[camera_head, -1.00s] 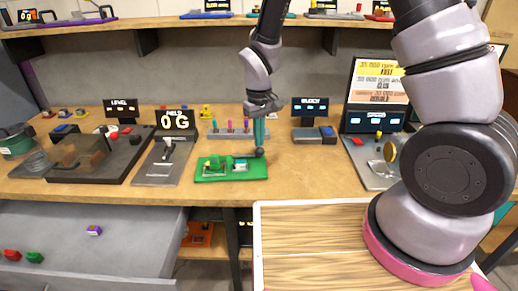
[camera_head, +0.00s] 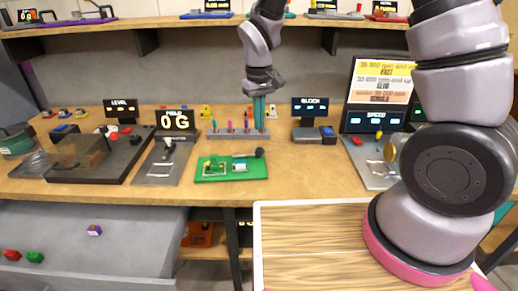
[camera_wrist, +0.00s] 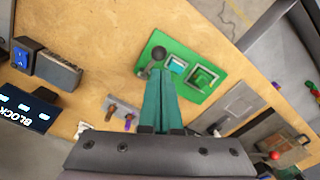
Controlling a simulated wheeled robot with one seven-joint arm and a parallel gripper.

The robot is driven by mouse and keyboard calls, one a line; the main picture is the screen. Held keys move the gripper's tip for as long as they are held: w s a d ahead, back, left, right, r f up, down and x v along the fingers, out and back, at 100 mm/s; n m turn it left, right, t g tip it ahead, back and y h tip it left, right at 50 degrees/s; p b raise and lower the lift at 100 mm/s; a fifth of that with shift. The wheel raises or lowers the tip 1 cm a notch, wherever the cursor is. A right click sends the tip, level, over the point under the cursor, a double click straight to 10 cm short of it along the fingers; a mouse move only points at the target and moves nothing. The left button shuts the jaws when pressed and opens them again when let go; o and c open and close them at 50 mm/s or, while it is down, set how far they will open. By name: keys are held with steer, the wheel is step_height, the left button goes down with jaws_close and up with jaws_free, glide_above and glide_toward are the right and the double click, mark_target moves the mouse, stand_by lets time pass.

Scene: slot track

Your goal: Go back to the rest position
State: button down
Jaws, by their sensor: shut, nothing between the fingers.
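My gripper (camera_head: 259,116) hangs above the workbench in the head view, fingers pointing down. Its teal fingers are shut together with nothing between them. In the wrist view the shut fingers (camera_wrist: 159,100) point toward the green board. The green board (camera_head: 232,174) lies on the bench, in front of and below my gripper in the head view, with a dark-knobbed lever (camera_head: 259,153) at its right end. It also shows in the wrist view (camera_wrist: 197,88), apart from the fingertips as far as I can tell. The fingers partly cover the grey rack of coloured pegs (camera_head: 231,134) behind.
The FIELD panel (camera_head: 176,121) and LEVEL panel (camera_head: 122,109) stand to the left. The BLOCK display (camera_head: 310,108) and SPEED panel (camera_head: 372,121) stand to the right. A shelf (camera_head: 170,22) crosses above. Bare bench (camera_head: 310,175) lies right of the green board.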

steer(key=s+d+r+m+t+y, duration=0.1)
steer(key=d+r+m+t, duration=0.15)
steer(key=d+r, duration=0.5)
steer(key=d+r+m+t+y, duration=0.1)
steer(key=d+r+m, duration=0.3)
steer(key=r, duration=0.6)
steer(key=s+d+r+m+t, duration=0.3)
steer(key=s+d+r, duration=0.7)
steer(key=s+d, duration=0.1)
steer(key=shift+s+d+t, duration=0.15)
steer(key=shift+t, duration=0.2)
